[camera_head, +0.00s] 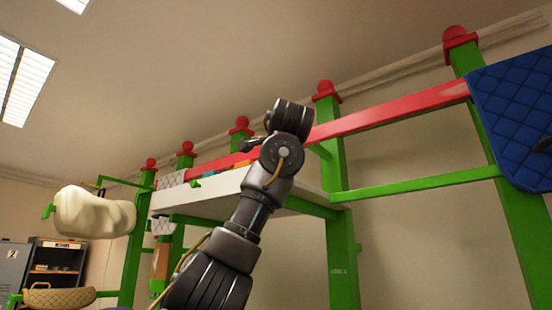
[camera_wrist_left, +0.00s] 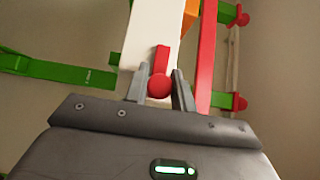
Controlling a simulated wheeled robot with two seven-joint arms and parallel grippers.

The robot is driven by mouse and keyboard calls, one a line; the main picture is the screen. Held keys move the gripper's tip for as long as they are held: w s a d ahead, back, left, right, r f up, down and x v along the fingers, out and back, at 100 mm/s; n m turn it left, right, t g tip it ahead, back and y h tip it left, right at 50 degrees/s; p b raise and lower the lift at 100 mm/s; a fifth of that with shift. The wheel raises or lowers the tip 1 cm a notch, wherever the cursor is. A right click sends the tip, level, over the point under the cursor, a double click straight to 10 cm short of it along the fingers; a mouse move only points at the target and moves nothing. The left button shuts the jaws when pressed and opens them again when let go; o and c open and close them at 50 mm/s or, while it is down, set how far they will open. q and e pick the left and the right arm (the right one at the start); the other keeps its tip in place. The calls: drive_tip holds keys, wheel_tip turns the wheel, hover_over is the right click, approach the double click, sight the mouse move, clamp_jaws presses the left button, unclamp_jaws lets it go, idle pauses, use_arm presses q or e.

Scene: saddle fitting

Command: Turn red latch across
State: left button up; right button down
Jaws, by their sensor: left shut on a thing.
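The red latch shows in the left wrist view as a round red knob (camera_wrist_left: 159,87) with a short red bar (camera_wrist_left: 161,58) beyond it, against a white board (camera_wrist_left: 152,30). My left gripper (camera_wrist_left: 159,78) has one finger on each side of the knob and is shut on it. In the head view my left arm rises through the middle, and its gripper (camera_head: 251,144) is small and partly hidden behind the wrist, near the white shelf. I cannot make out the latch there. My right gripper is in neither view.
Green posts with red caps (camera_head: 326,90) and a long red rail (camera_head: 390,112) stand behind my arm. A white shelf (camera_head: 312,206) lies beside it. A blue quilted pad (camera_head: 515,115) hangs at right, a cream saddle-like form (camera_head: 92,213) at left.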

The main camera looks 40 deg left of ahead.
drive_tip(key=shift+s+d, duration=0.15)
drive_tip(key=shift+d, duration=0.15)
use_arm(q)
drive_tip(key=o, duration=0.8)
drive_tip(key=shift+o, duration=0.6)
drive_tip(key=shift+w, duration=0.1)
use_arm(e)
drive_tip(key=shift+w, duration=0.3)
use_arm(q)
drive_tip(key=shift+s+d, duration=0.25)
drive_tip(key=b+v, duration=0.3)
drive_tip(key=v, duration=0.7)
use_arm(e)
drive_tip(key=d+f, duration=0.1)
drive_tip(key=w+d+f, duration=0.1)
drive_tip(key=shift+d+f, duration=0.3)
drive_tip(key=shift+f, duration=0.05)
